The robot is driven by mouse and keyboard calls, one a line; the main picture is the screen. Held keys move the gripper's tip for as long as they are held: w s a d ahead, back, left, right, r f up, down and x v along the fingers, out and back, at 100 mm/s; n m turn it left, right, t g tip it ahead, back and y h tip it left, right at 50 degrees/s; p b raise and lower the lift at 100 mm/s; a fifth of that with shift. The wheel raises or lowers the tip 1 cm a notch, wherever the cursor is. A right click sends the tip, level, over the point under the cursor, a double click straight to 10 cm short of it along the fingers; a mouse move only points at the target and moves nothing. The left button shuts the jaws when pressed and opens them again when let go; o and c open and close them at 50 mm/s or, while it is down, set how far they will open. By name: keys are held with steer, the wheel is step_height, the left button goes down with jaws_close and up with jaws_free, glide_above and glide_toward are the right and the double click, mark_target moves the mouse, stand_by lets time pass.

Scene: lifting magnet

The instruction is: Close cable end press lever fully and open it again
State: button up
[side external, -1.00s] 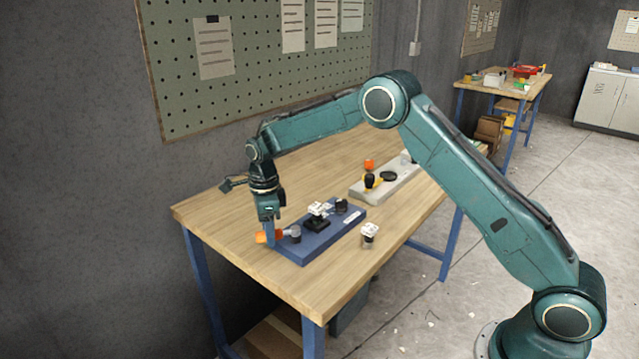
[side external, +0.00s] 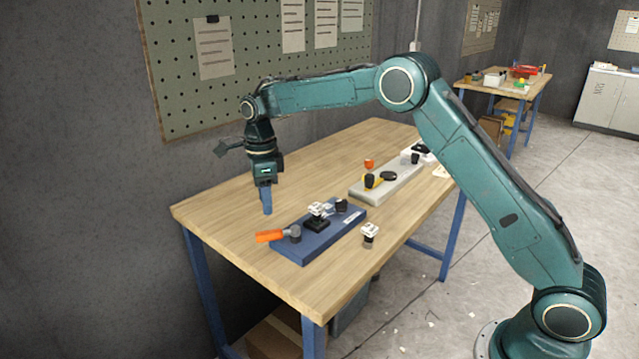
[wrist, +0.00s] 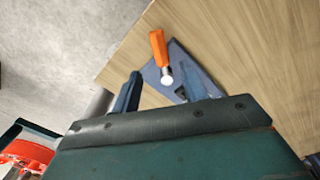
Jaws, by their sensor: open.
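The cable end press is a blue base plate (side external: 322,236) on the wooden table, with a white and black block (side external: 318,212) on it. Its lever has an orange handle (side external: 269,236) that sticks out to the left from a grey pivot at the plate's left end. The orange handle also shows in the wrist view (wrist: 158,47), with the blue plate (wrist: 178,58) partly hidden by my gripper. My gripper (side external: 266,210) is open and empty, pointing down above the table behind the handle and apart from it.
A grey base (side external: 388,182) with a yellow and black toggle piece and an orange knob stands farther back. A small white-topped grey part (side external: 369,234) stands right of the press. The table (side external: 230,207) is clear at the left. A pegboard (side external: 270,60) hangs on the wall behind.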

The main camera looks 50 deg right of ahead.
step_height(320, 180, up, 5)
steer(key=shift+w+r, duration=0.1)
stand_by(0.6)
steer(key=s+d+r+n+t, duration=0.1)
steer(key=s+r+n+t, duration=0.1)
steer(key=s+r+n, duration=0.6)
steer(key=s+d+r+n+t, duration=0.1)
steer(key=s+r+n, duration=0.4)
steer(key=s, duration=0.7)
steer(key=s+f+n+t, duration=0.1)
steer(key=s+f+n, duration=0.1)
steer(key=s+n, duration=0.3)
steer(key=s+d+f+n+t, duration=0.1)
steer(key=s+f+n, duration=0.2)
steer(key=s, duration=1.1)
steer(key=n, duration=0.3)
steer(key=shift+s+d+f+n+t, duration=0.15)
steer(key=shift+s+f+n+t, duration=0.15)
steer(key=shift+t, duration=0.1)
